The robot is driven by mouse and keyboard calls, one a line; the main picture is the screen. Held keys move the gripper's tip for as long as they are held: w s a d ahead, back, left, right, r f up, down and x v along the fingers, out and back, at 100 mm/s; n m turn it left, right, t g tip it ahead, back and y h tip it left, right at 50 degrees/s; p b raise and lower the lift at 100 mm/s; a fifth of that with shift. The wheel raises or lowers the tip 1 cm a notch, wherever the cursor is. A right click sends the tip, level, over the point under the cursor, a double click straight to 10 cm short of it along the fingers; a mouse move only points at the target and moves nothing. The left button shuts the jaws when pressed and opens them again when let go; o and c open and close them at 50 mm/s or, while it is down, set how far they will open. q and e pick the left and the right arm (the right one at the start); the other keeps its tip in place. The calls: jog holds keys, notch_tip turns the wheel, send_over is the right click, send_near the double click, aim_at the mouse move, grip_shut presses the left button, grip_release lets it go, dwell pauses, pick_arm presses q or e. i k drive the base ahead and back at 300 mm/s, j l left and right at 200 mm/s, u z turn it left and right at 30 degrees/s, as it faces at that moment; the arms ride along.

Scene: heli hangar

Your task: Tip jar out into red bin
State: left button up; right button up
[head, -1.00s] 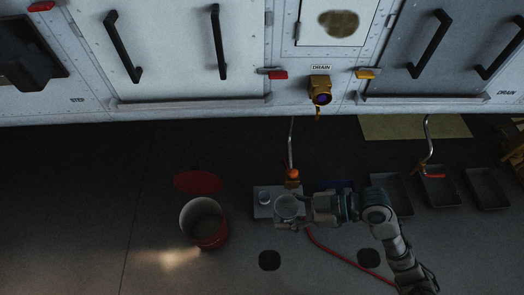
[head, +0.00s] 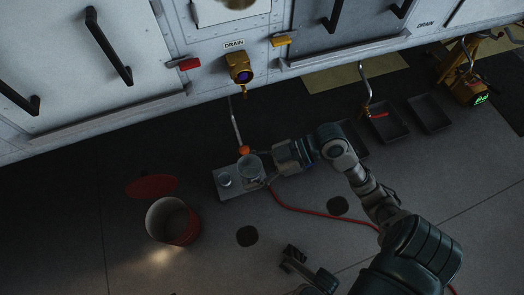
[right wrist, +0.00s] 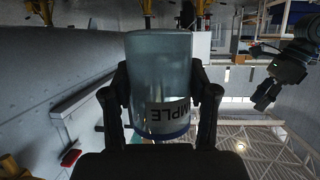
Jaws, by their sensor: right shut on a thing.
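In the right wrist view the jar (right wrist: 160,85) fills the middle, with an upside-down label. The gripper's fingers (right wrist: 160,105) close on both its sides. Whether the jar touches the plate, and what it holds, I cannot tell.
A red hose (head: 315,214) runs along the floor at right. Dark trays (head: 387,126) lie farther right. A red disc (head: 152,186) lies behind the bin.

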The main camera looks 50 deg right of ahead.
aim_at(169, 221)
jog(key=k+l+u, duration=0.25)
jog(key=l, duration=0.65)
jog(key=k+l+u, duration=0.25)
jog(key=k+l, duration=0.3)
jog(key=l, duration=0.25)
jog(key=k+l+u, duration=0.25)
jog(key=k+l, duration=0.3)
jog(key=l, duration=0.2)
jog(key=k+l+u, duration=0.25)
jog(key=k+l, duration=0.3)
jog(key=i+u, duration=0.35)
jog(key=i, duration=0.2)
jog(key=i+u, duration=0.3)
jog(key=i, duration=0.25)
jog(key=i+l+u, duration=0.35)
jog(key=i, duration=0.15)
jog(key=i+l+u, duration=0.1)
jog(key=i+l, duration=0.4)
